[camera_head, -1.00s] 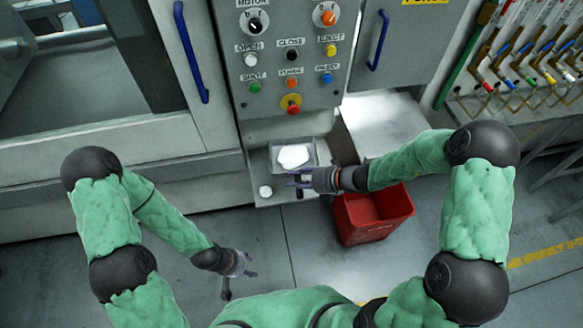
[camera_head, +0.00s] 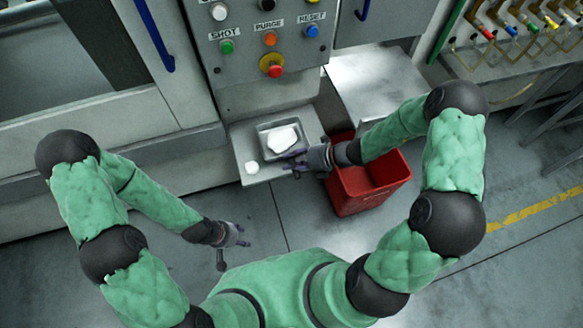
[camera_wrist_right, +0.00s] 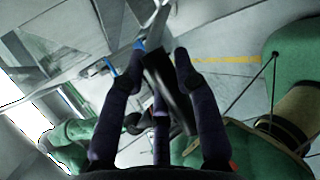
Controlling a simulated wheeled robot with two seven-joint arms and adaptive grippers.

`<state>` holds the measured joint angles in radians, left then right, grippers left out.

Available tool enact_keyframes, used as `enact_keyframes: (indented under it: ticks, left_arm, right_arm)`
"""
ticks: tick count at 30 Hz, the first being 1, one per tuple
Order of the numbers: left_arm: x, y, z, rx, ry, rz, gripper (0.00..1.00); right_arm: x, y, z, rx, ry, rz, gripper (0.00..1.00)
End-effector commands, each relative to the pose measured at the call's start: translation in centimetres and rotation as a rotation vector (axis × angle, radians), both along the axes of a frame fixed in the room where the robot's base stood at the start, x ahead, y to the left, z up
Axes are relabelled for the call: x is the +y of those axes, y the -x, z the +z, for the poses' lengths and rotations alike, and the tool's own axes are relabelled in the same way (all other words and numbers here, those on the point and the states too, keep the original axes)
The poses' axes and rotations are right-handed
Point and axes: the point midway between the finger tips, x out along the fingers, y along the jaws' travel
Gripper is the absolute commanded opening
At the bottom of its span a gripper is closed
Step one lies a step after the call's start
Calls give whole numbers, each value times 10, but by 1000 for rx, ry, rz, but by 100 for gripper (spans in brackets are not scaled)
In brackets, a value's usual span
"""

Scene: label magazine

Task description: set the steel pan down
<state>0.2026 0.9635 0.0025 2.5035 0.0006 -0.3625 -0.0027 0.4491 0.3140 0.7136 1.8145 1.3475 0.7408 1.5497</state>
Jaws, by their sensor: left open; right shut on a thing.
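The steel pan (camera_head: 264,133) is a small grey square dish with a white lump (camera_head: 283,138) in it. It appears at the steel ledge (camera_head: 242,143) below the button panel; whether it touches the ledge I cannot tell. My right gripper (camera_head: 297,162) is at the pan's near right side, shut. In the right wrist view its fingers (camera_wrist_right: 160,75) close around a dark bar (camera_wrist_right: 168,92), which looks like the pan's handle. The fingers partly hide it. My left gripper (camera_head: 243,237) is open and empty, low over the floor, away from the pan.
A small white round piece (camera_head: 252,167) lies on the ledge left of the pan. A red bin (camera_head: 347,203) stands below my right forearm. The button panel (camera_head: 262,45) rises behind the ledge. A bare metal surface (camera_head: 375,85) lies to the right.

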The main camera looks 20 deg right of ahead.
Motion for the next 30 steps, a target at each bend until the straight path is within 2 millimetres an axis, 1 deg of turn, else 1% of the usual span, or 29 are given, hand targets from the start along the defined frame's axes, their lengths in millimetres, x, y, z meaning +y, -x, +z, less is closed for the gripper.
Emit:
enact_keyframes:
  ticks: [1,6,8,15,19,20,21,22,23,30]
  left_arm:
    - [0,0,-7,0,0,0,49]
    - [0,0,-21,0,0,0,49]
    - [0,0,-22,0,0,0,49]
    - [0,0,-20,0,0,0,49]
    - [0,0,-21,0,0,0,49]
    - [0,0,-21,0,0,0,49]
    - [0,0,-21,0,0,0,49]
    - [0,0,-21,0,0,0,49]
    - [0,0,-21,0,0,0,49]
    - [0,0,-21,0,0,0,49]
  right_arm:
    - [0,0,-11,1,-1,1,0]
    - [0,0,-36,0,-1,0,0]
    - [0,0,-39,-1,-1,-1,0]
    - [0,-1,-37,-2,-1,0,0]
    - [0,-1,-40,-2,-1,0,0]
    - [0,0,-41,1,0,-1,33]
    - [0,0,-40,1,1,-1,45]
    - [0,0,-40,1,1,-1,53]
    - [0,0,-40,1,0,-1,54]
    - [0,0,-40,1,0,-1,54]
